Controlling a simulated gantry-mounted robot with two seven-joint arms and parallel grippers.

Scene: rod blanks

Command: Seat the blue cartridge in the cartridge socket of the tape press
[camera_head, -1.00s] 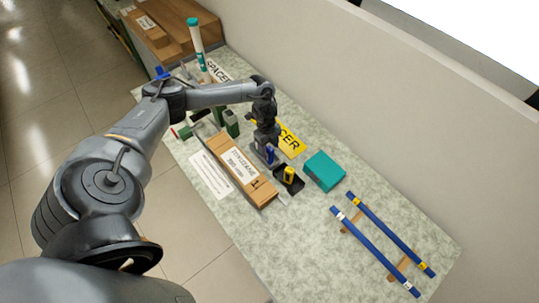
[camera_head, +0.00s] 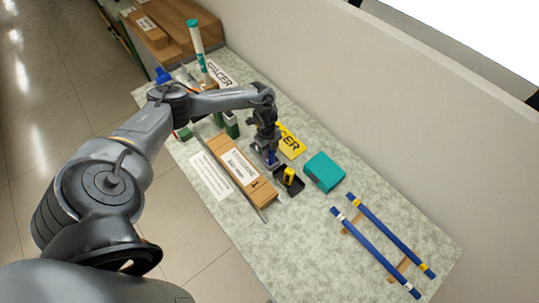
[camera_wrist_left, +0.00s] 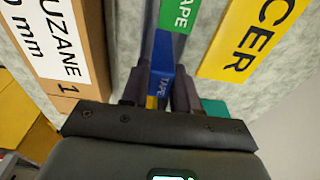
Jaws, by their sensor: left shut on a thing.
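My left gripper (camera_head: 271,158) is shut on the blue cartridge (camera_head: 271,157), which sits upright between its fingers. In the left wrist view the blue cartridge (camera_wrist_left: 162,70), marked TAPE, shows between the dark fingers. A green TAPE label (camera_wrist_left: 179,14) lies just beyond it on a grey part, probably the tape press. The socket is hidden, and I cannot tell whether the cartridge touches it. My right gripper is in neither view.
A black tray (camera_head: 295,189) with a yellow cartridge (camera_head: 289,176) stands close to the gripper. A teal box (camera_head: 323,171) is to the right, a long cardboard box (camera_head: 262,193) to the left. Blue rods (camera_head: 391,232) lie on supports at front right. A yellow sign (camera_head: 291,143) lies behind.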

